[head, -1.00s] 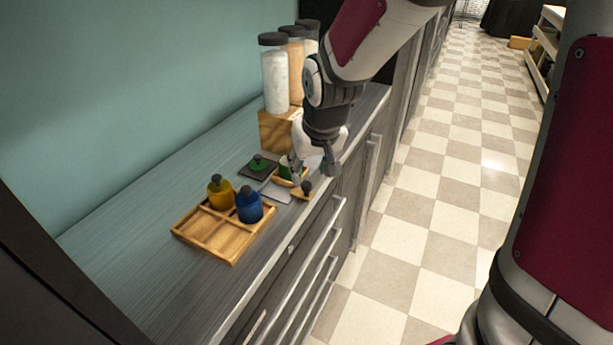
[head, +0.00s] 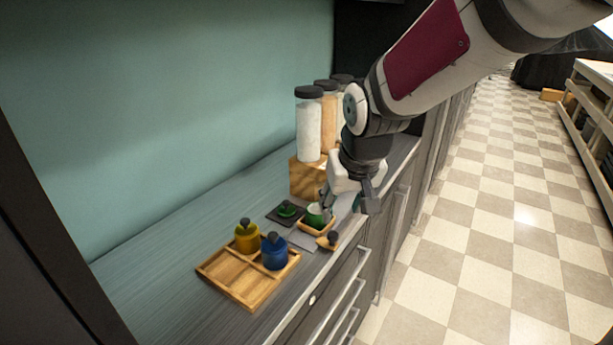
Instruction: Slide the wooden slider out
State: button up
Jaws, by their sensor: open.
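A small wooden piece with a dark round knob (head: 328,241) lies at the counter's front edge; it seems to be the wooden slider. Just behind it is a small wooden tray (head: 312,230) with a green cup (head: 316,213) in it. My gripper (head: 348,206) is open, above the counter's front edge, behind and to the right of the knobbed piece and apart from it. One finger is close beside the green cup; I cannot tell whether they touch. A wooden block (head: 305,178) stands behind, under several lidded jars (head: 308,130), partly hidden by my arm.
A divided wooden tray (head: 236,276) holds a yellow pot (head: 247,236) and a blue pot (head: 274,251). A green lid (head: 287,209) lies on a dark square. Drawers with bar handles (head: 345,308) line the front. The counter at the left is bare, and the tiled floor is clear.

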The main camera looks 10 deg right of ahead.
jog(key=shift+p+v, duration=1.25)
jog(key=shift+v, duration=0.55)
jog(key=p+v, duration=0.2)
jog(key=s+p+v, duration=0.1)
jog(key=p+v, duration=0.1)
jog(key=v, duration=0.1)
jog(key=shift+s+d, duration=0.1)
jog(key=s+d+r, duration=0.1)
jog(key=s+r, duration=0.3)
jog(key=s, duration=0.6)
jog(key=s+d+r+t, duration=0.1)
jog(key=s+r, duration=0.2)
jog(key=s, duration=0.7)
jog(key=shift+s+r, duration=0.4)
